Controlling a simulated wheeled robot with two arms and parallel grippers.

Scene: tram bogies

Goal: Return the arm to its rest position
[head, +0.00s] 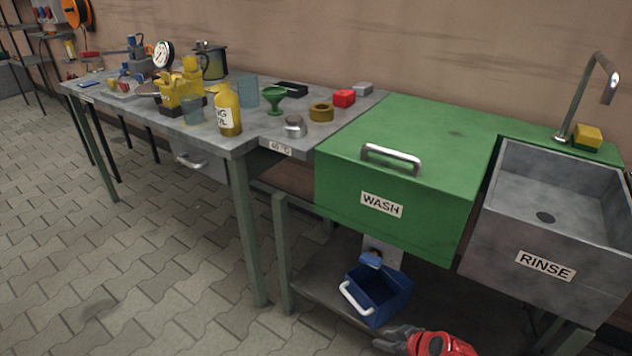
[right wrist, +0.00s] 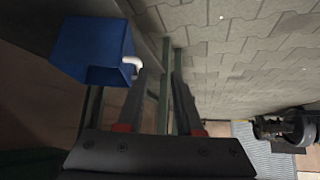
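My right gripper (head: 388,340) is at the bottom edge of the head view, with red parts on the arm behind it. It is low, in front of the lower shelf and just below the blue bucket (head: 380,292). In the right wrist view the two dark fingers (right wrist: 163,75) stand apart with nothing between them. The blue bucket (right wrist: 92,45) and its pale handle (right wrist: 132,66) show just left of the fingers; whether a finger touches the handle I cannot tell. My left arm and gripper are not in view.
The green WASH lid (head: 420,145) and grey RINSE sink (head: 540,225) stand above the lower shelf (head: 318,290). The grey workbench (head: 250,140) at left carries a yellow bottle (head: 228,112) and several other items. The paved floor (head: 150,265) at left is clear.

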